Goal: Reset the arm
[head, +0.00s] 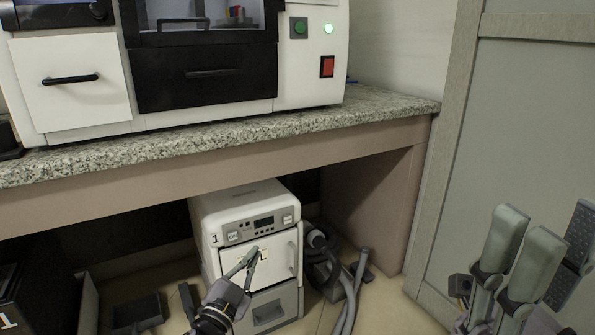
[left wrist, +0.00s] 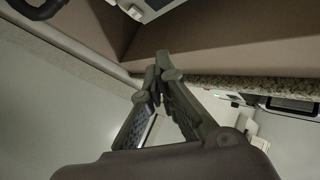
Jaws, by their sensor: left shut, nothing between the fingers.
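My left gripper (head: 252,256) shows in the head view, in front of a white boxy machine (head: 240,200) under the counter. Its two thin fingers lean together at the tips, with nothing between them. In the left wrist view the fingers of the left gripper (left wrist: 158,75) also meet at the tips and hold nothing. My right gripper (head: 550,245) is large and close at the lower right of the head view. Its fingers stand upright and apart, with a dark ribbed pad showing and no object seen between them.
A granite counter (head: 225,138) crosses above the left gripper and bears a large white and black machine (head: 300,90). Grey hoses (head: 350,290) lie right of the lower machine. Dark trays (head: 137,311) lie to its left. A grey panel (head: 525,130) stands at the right.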

